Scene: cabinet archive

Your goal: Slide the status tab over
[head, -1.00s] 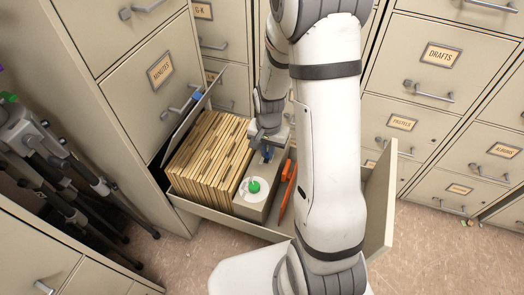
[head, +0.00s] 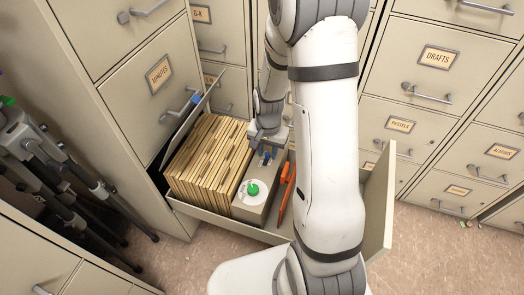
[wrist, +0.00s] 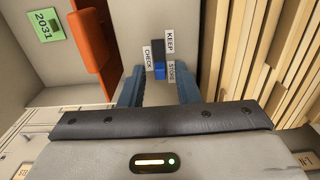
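The blue status tab (wrist: 159,71) sits in a dark slot (wrist: 158,49) on the grey box in the wrist view. It is at the slot's near end, beside the STORE label (wrist: 171,72). The KEEP label (wrist: 169,42) is farther along the same side, and the CHECK label (wrist: 147,57) is on the opposite side. My gripper (wrist: 159,92) is open, its two blue fingers apart on either side of the tab's line, with nothing held. In the head view my gripper (head: 266,152) is above the far end of the grey box (head: 252,210), partly hiding the tab.
The box stands in an open drawer (head: 228,228), with tan folders (head: 207,160) on its left and an orange object (head: 286,188) on its right. Drawer walls surround my gripper.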

